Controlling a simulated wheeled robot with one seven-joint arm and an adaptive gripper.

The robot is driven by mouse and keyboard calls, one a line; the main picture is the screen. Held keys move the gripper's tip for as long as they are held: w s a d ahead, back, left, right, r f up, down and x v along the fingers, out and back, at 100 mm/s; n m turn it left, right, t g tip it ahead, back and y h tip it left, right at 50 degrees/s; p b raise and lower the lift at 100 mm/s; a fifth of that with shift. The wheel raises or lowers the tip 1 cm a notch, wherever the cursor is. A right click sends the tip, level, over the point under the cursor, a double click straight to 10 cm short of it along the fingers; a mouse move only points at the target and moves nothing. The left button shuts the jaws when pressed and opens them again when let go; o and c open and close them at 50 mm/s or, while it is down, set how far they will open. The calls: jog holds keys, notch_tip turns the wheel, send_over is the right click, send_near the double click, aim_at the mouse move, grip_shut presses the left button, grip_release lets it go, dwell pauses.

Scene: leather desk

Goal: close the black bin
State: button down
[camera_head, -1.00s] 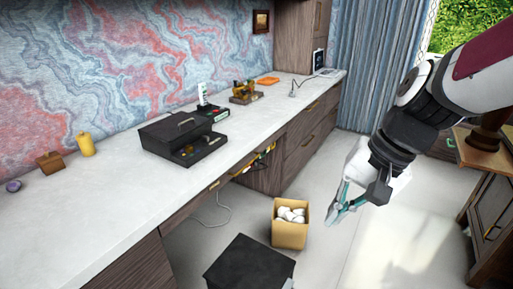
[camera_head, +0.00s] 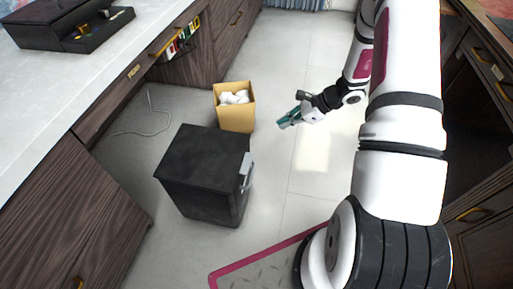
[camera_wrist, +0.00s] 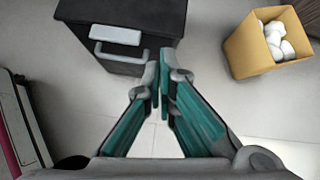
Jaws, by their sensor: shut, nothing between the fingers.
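The black bin (camera_head: 203,177) stands upright on the floor beside the desk. Its black top lies flat over the body, and I see no clear gap under it. A grey handle plate (camera_head: 246,171) is on its right side. In the wrist view the bin (camera_wrist: 130,18) is at the top, with its grey plate and handle (camera_wrist: 117,38) facing me. My gripper (camera_head: 284,123) has teal fingers and is shut and empty. It is right of the bin and apart from it in the head view. In the wrist view its fingertips (camera_wrist: 161,72) are just below the bin's edge.
A tan box (camera_head: 235,113) with white crumpled balls stands behind the bin. The desk (camera_head: 60,85) and its drawers are at the left. A dark cabinet (camera_head: 480,140) is at the right.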

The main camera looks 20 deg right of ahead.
notch_tip(320, 180, down, 7)
jog(key=d+m+b, duration=0.1)
jog(key=d+m, duration=0.1)
jog(key=b, duration=0.3)
send_near(249, 146)
notch_tip(249, 146, down, 4)
jog(key=shift+w+a+t+b, duration=0.15)
jog(key=shift+w+a+b, duration=0.25)
jog(key=shift+a, duration=0.25)
jog(key=shift+w+a+t+b, duration=0.15)
jog(key=shift+w+a+b, duration=0.25)
jog(key=shift+a, duration=0.25)
